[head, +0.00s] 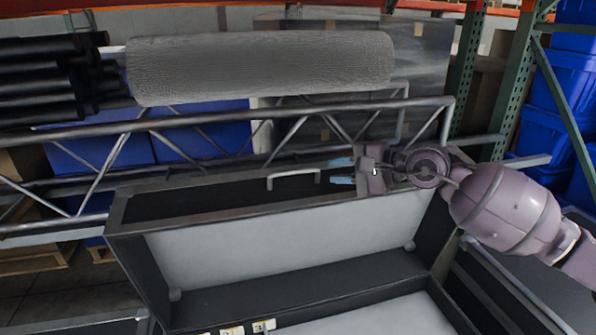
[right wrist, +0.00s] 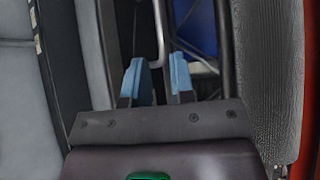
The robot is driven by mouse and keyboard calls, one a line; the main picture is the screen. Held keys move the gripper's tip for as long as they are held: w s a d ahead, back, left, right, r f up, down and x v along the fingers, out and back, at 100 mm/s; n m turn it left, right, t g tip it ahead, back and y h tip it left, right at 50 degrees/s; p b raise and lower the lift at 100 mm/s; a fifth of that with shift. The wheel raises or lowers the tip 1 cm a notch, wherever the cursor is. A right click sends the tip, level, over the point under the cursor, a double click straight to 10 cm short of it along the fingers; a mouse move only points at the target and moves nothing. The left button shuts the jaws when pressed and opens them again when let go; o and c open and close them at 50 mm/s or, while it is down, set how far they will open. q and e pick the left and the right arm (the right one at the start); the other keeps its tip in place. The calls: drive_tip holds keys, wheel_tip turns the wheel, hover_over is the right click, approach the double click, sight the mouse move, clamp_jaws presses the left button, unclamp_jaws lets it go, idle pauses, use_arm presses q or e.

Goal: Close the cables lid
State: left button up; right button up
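A black case lid with a grey inner panel (head: 290,237) stands raised at the middle of the head view, hinged to a case body whose pale interior (head: 370,318) shows below. I take it as the cables lid; its small labels (head: 262,326) are too small to read. A metal handle (head: 293,175) sits on the lid's black far side. My right gripper (head: 342,171) is open, its blue fingertips pointing at the handle's right end. In the right wrist view, the handle (right wrist: 161,35) lines up with the gap between the fingertips (right wrist: 157,80); contact is unclear. My left gripper is out of view.
A metal truss (head: 245,122) runs behind the lid. Above it lies a grey rolled cylinder (head: 260,68), with black tubes (head: 45,75) at left. Blue bins (head: 555,95) and green rack posts (head: 505,80) stand at right. Another dark case edge (head: 490,290) shows at lower right.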

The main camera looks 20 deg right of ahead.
sight(297, 172)
drive_tip(key=b+x, duration=0.1)
drive_tip(key=x, duration=0.9)
drive_tip(key=shift+w+a+f, duration=0.1)
drive_tip(key=shift+w+f, duration=0.05)
clamp_jaws()
